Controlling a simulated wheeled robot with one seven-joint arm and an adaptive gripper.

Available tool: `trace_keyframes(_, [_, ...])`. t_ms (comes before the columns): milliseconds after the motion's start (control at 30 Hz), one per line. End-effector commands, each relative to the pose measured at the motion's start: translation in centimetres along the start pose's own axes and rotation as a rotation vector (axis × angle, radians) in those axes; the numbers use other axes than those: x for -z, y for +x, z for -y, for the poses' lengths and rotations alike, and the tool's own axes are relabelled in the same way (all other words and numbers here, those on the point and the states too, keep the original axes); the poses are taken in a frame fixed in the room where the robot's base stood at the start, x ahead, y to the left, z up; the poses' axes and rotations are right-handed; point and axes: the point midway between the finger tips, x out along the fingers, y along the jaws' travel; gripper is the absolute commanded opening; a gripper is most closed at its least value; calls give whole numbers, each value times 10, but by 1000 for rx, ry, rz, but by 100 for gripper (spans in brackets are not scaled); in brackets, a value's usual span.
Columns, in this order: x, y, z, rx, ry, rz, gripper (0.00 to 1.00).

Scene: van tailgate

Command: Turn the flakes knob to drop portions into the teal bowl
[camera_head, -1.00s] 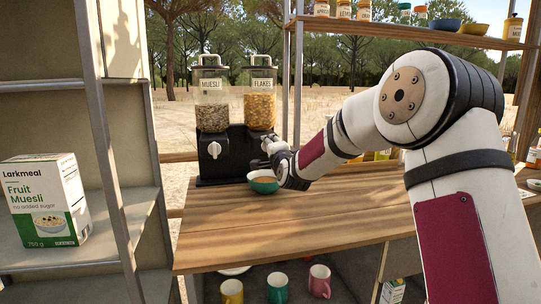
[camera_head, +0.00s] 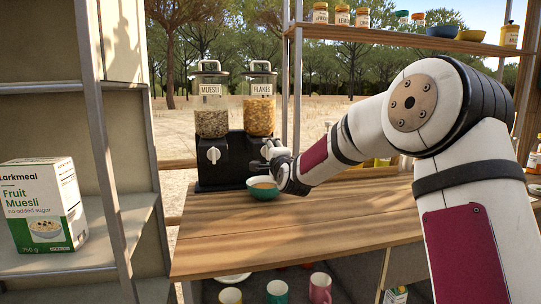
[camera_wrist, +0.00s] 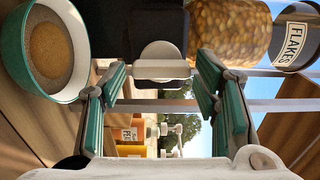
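The flakes dispenser (camera_head: 259,115) is the right canister of a black twin stand; its label also shows in the wrist view (camera_wrist: 294,40). Its white knob (camera_wrist: 161,58) shows in the wrist view and is hidden behind my gripper in the head view. My gripper (camera_wrist: 162,75) is open, its green-padded fingers on either side of the knob with gaps showing. I cannot tell how far the tips reach past it. The teal bowl (camera_head: 262,194) stands on the counter below the flakes outlet, with a brown layer inside (camera_wrist: 50,50).
The muesli canister (camera_head: 211,115) with its white knob (camera_head: 213,155) stands to the left. A Fruit Muesli box (camera_head: 45,205) sits on the left shelf. Jars and bowls line the upper shelf (camera_head: 400,38). Mugs (camera_head: 277,291) are under the counter. The counter front (camera_head: 300,235) is clear.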

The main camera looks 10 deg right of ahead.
Motion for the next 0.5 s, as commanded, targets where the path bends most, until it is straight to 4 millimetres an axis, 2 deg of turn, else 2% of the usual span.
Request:
trace_keyframes(333, [-1,-2,1,1,-1,1,63])
trace_keyframes(500, [-1,-17,1,0,-1,1,63])
